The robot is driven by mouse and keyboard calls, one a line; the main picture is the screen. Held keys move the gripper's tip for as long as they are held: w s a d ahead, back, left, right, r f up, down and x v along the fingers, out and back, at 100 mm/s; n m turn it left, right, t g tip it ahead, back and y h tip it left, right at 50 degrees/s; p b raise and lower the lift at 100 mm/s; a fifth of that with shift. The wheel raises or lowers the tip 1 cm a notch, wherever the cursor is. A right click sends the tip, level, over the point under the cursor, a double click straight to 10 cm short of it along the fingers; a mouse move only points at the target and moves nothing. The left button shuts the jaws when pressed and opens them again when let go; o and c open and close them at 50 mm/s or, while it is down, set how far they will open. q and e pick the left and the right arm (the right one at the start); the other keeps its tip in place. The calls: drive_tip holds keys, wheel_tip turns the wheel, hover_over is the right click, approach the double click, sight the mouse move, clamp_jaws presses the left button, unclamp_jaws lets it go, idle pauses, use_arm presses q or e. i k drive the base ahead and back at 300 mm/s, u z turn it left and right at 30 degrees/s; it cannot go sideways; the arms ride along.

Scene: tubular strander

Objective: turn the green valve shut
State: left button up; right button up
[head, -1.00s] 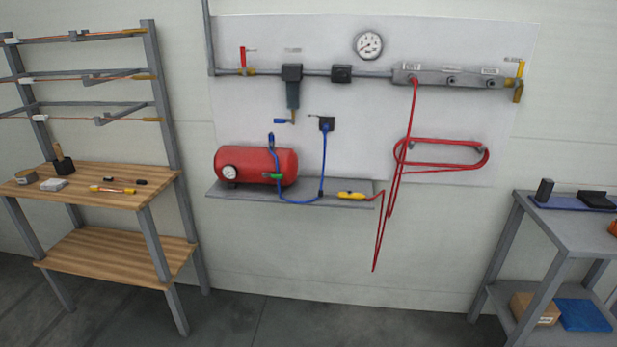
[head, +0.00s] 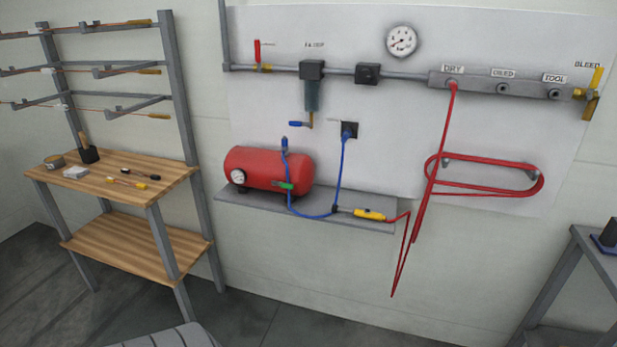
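The green valve (head: 287,186) is a small green handle on the blue hose, in front of the right end of the red tank (head: 267,168). The tank lies on a grey wall shelf (head: 300,208). The blue hose (head: 342,172) runs from the tank fitting (head: 284,143) through the valve's place, dips past the shelf edge and rises to a black wall socket (head: 350,130). The handle looks about level, along the shelf; its exact turn is too small to tell. Neither of my grippers is in view.
A yellow tool (head: 370,214) on a red hose lies at the shelf's right end, with red hose hanging below. A wooden bench (head: 125,180) stands left, a grey table (head: 590,260) right. The floor below the shelf looks clear.

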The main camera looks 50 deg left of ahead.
sight(283, 185)
drive_tip(key=u, duration=0.35)
drive_tip(key=i, duration=0.55)
drive_tip(key=u, duration=0.6)
